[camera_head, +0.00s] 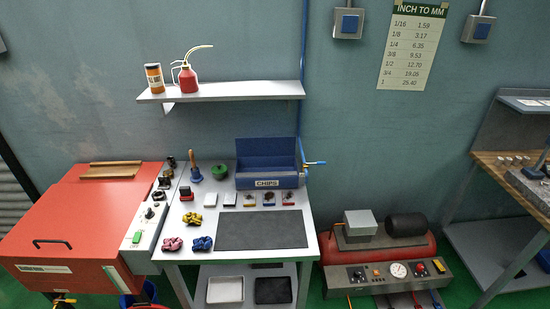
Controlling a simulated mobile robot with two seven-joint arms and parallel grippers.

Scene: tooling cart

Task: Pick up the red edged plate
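A row of several small square plates lies on the grey tooling cart (205,240), in front of the blue chips bin. The plate at the right end of the row (289,198) shows red along its edge and a dark spot on top. A dark block with a red base (186,193) stands at the left of the row. The plates are small in the picture, so I cannot tell their edge colours for certain. Neither of my grippers can be made out in the head view.
The blue chips bin (268,166) stands behind the row. A dark mat (262,230) lies in front. A wall shelf (230,91) hangs above. A red compressor (375,250) stands right.

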